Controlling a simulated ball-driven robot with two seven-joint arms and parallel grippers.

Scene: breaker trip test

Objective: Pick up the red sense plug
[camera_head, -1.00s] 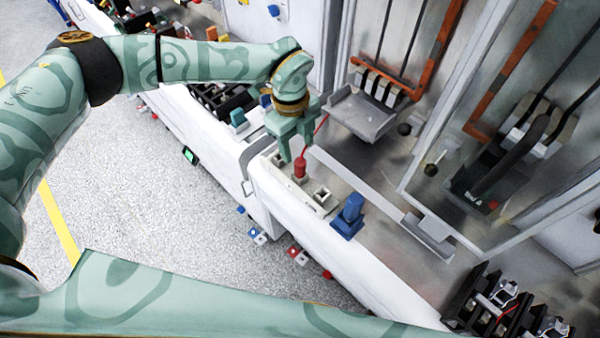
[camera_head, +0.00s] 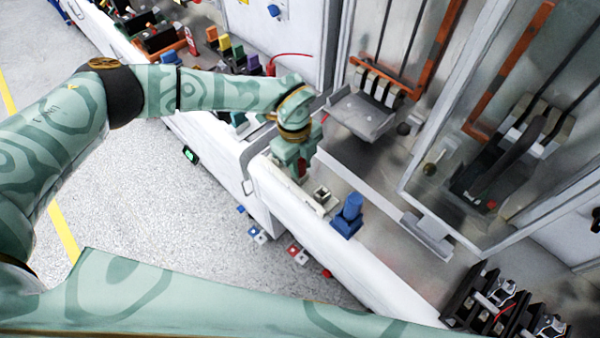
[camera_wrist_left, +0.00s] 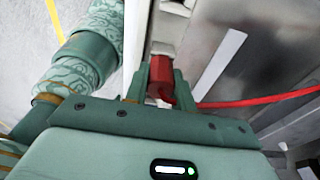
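The red sense plug (camera_wrist_left: 160,76) stands between the two fingers of my left gripper (camera_wrist_left: 160,82) in the left wrist view. A red cable runs from it to the right. In the head view my left gripper (camera_head: 296,160) reaches down over the plug at the white ledge, and only a little red of the plug (camera_head: 302,168) shows. The fingers flank the plug closely, but whether they press on it I cannot tell. The plug's lower end is partly hidden. My right gripper is not in view.
A pale square socket (camera_head: 322,194) and a blue plug-like block (camera_head: 348,214) sit along the white ledge (camera_head: 290,203) close by. A grey bracket (camera_head: 362,112) and glass-fronted cabinet stand behind. Speckled floor (camera_head: 150,225) is open at left.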

